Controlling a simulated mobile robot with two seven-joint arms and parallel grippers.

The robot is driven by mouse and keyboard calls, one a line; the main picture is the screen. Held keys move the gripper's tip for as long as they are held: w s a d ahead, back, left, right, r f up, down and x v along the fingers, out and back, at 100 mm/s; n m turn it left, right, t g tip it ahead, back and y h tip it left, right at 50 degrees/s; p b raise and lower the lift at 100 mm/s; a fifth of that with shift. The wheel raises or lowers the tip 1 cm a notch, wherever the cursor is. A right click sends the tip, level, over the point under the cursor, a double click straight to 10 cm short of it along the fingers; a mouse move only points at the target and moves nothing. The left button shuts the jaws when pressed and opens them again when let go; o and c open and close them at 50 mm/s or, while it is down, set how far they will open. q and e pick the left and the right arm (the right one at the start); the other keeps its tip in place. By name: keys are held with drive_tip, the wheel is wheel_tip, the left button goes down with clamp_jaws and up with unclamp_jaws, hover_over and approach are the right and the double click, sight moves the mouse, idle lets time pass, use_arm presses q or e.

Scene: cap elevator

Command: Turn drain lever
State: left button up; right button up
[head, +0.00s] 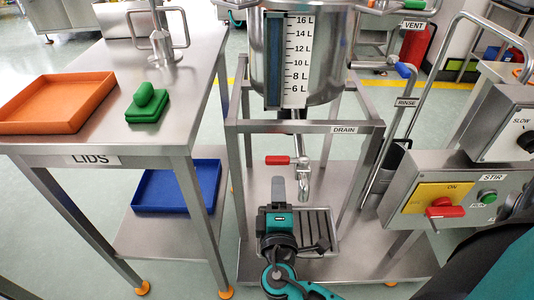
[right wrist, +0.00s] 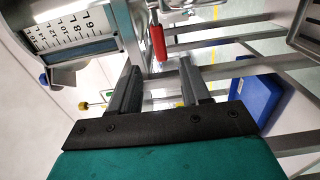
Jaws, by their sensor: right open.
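The red drain lever (head: 278,160) sticks out to the left from the metal drain tap (head: 304,180), under the steel tank (head: 300,60) and near the DRAIN label (head: 344,130). My right gripper (head: 278,184) is just below the lever in the head view, pointing at it. In the right wrist view, the two fingers of the right gripper (right wrist: 157,72) are wide apart and empty. The red lever (right wrist: 157,42) shows beyond the fingertips, lined up with the gap between them. It appears not to be touched. My left gripper is not in view.
A steel frame (head: 237,190) surrounds the tap, with a grated drip tray (head: 312,228) below. At right is a control box (head: 400,200) with a red switch (head: 444,208). At left, the LIDS table (head: 190,120) holds an orange tray (head: 60,80) and a green lid (head: 147,103).

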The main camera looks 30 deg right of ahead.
sight(278, 164)
drive_tip(key=x, duration=1.2)
drive_tip(key=shift+w+d+b, duration=0.1)
drive_tip(key=shift+w+b, duration=0.1)
drive_tip(key=shift+b, duration=0.2)
clamp_jaws()
